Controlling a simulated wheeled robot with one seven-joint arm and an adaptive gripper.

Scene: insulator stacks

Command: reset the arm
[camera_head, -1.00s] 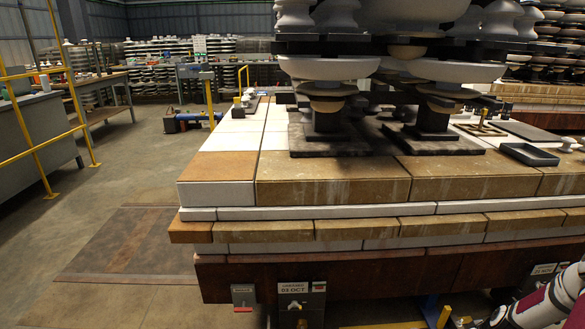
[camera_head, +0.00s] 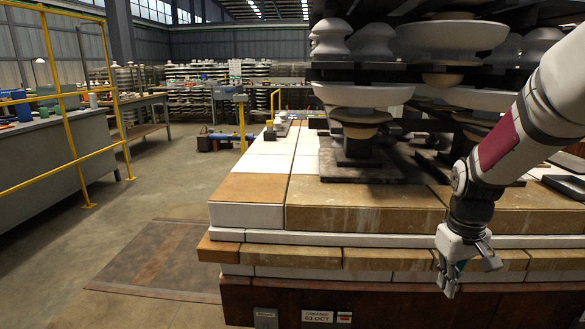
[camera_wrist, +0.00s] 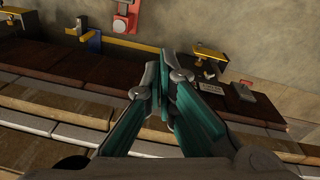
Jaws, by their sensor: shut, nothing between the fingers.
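My gripper (camera_head: 450,290) hangs at the right of the head view, pointing down in front of the brick-topped car's front edge. Its fingers are shut with nothing between them. In the wrist view the teal fingers (camera_wrist: 164,95) meet near the middle, over the layered edge of the car. My white and maroon arm comes in from the right edge of the head view and hides part of the stacks behind it.
The brick deck (camera_head: 360,208) carries insulator stacks (camera_head: 362,95) on dark plates. A yellow railing (camera_head: 60,175) and a grey bench (camera_head: 45,165) stand at the left. The floor between them and the car is open, with a rusty plate (camera_head: 150,255).

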